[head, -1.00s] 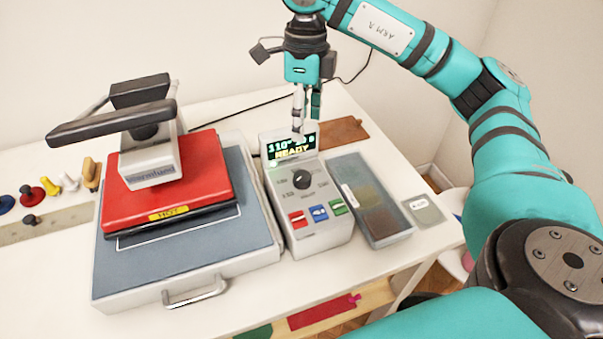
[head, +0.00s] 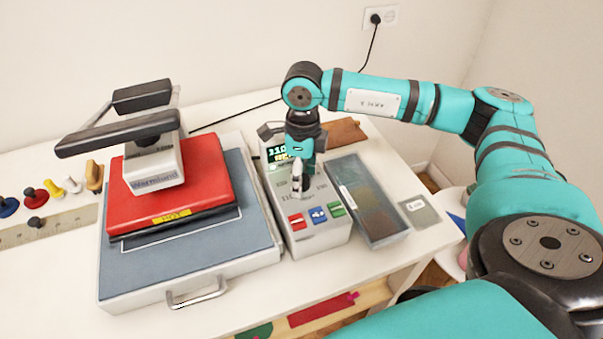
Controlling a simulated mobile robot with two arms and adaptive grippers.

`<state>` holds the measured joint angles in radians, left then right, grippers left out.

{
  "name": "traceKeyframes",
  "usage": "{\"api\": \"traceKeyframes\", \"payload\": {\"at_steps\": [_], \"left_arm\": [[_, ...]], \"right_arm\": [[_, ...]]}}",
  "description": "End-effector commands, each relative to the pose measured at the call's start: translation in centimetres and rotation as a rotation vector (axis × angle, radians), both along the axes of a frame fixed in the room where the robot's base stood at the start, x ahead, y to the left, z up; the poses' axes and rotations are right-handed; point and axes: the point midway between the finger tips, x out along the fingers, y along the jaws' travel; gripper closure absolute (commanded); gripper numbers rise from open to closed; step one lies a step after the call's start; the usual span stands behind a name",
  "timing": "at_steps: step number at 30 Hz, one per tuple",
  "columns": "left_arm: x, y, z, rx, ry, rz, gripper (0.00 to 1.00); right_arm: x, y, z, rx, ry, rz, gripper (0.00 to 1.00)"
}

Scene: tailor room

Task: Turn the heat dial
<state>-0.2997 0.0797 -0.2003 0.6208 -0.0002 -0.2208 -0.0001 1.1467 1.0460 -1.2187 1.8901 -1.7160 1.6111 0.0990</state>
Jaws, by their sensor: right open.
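The control box (head: 318,238) stands on the white table, right of the heat press. It has a green-lit display (head: 277,152) at its top, now partly covered, and red, blue and green buttons along its front. My right gripper (head: 297,186) points down over the middle of the box, where the dial is. Its jaws are open, and they hide the dial. I cannot tell whether the fingers touch the dial. My left gripper is not in view.
The heat press with a red top plate (head: 205,179) and a black handle stands to the left. A grey tray (head: 387,237) lies close to the right of the box, with a small grey labelled piece (head: 419,213) beyond. Several coloured pegs and a ruler (head: 60,222) lie at far left.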

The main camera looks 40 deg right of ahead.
Motion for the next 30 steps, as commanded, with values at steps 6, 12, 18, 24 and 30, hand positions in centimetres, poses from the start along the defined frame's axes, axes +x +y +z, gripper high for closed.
{"api": "traceKeyframes", "payload": {"at_steps": [6, 12, 18, 24, 30], "left_arm": [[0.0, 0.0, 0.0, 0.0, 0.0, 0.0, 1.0], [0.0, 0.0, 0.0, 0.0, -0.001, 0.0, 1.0], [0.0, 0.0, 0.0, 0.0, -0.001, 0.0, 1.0], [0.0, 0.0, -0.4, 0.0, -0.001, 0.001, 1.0], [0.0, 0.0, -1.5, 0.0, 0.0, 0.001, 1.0]], "right_arm": [[0.0, 0.0, 0.0, 0.0, 0.0, 0.0, 0.57], [0.0, 0.0, 0.0, 0.0, 0.0, 0.0, 0.83], [0.0, 0.0, 0.0, 0.001, -0.001, -0.002, 0.96], [0.0, 0.0, 0.0, 0.0, -0.002, -0.035, 0.96], [0.1, 0.0, -0.2, 0.001, -0.003, -0.138, 0.96]]}}
